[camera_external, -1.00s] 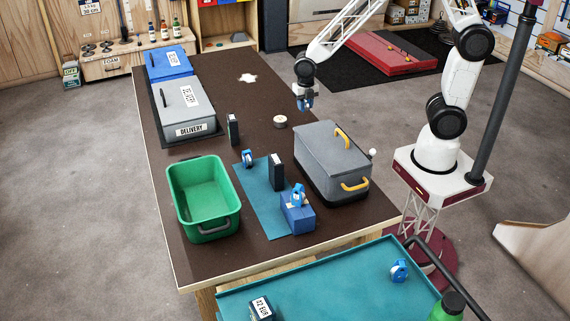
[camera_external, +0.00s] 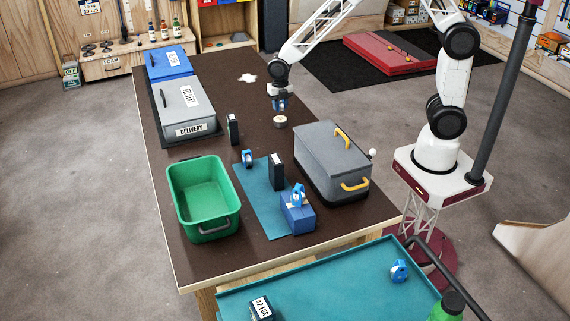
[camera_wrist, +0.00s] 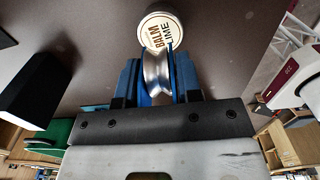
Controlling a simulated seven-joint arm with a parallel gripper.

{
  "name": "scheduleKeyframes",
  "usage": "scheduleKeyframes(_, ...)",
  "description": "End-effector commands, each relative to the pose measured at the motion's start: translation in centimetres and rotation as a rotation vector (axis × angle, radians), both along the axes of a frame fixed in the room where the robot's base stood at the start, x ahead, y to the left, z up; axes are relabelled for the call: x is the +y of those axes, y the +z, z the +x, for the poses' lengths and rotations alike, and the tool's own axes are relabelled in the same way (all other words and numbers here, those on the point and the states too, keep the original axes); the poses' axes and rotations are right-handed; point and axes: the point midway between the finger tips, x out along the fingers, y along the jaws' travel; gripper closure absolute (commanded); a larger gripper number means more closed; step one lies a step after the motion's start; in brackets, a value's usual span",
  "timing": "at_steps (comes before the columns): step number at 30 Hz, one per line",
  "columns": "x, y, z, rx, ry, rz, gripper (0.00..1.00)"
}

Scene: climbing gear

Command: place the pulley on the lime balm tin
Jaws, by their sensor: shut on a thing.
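The lime balm tin (camera_external: 280,121), a small round tin with a pale lid, stands on the dark brown table top. Its lid reading "BALM LIME" shows at the top of the wrist view (camera_wrist: 160,30). My gripper (camera_external: 280,105) is shut on a pulley with a silver wheel (camera_wrist: 157,72) and blue side plates. In the external view the gripper and pulley are just above the tin, and the pulley is small and partly hidden by the fingers. In the wrist view the pulley overlaps the tin's near edge; I cannot tell whether they touch.
A grey case with yellow handles (camera_external: 325,150) stands to the right. A green tub (camera_external: 204,232), a teal mat (camera_external: 255,200), black upright boxes and a blue box (camera_external: 298,219) stand nearer. Other blue pulleys are on the mat, the blue box and the teal tray (camera_external: 340,285). Table around the tin is clear.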

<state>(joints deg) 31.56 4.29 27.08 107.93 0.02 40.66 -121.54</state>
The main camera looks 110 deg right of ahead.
Motion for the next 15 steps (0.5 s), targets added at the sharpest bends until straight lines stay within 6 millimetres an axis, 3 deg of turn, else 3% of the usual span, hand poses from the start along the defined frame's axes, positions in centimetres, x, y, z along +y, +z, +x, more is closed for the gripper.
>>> scheduleKeyframes(8, 0.0, -0.2, 0.0, 0.0, 0.0, 0.0, 0.92)
scheduleKeyframes(15, 0.0, -2.4, 0.0, 0.002, 0.0, 0.001, 0.92)
